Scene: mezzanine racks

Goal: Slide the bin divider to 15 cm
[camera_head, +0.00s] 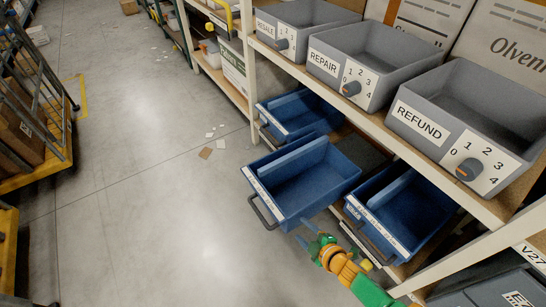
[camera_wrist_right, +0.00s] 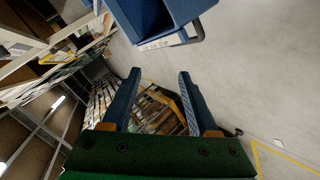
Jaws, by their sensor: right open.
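A blue bin (camera_head: 318,196) is drawn out from the lower shelf, with a dark handle (camera_head: 264,212) and a white marked strip (camera_head: 262,192) on its front. Its blue divider (camera_head: 290,158) runs lengthwise near the left wall. The strip's numbers are too small to read. My right gripper (camera_head: 306,234) is open and empty, just below the bin's near side. In the right wrist view both fingers (camera_wrist_right: 159,88) are apart with nothing between them, and the bin (camera_wrist_right: 150,18) shows above them. My left gripper is not in view.
Two more blue bins stand on the lower shelf, one at the right (camera_head: 425,218) and one behind (camera_head: 298,108). Grey bins labelled REPAIR (camera_head: 400,53) and REFUND (camera_head: 490,95) stand above. A yellow cart (camera_head: 45,175) is at the left. The floor between is mostly clear.

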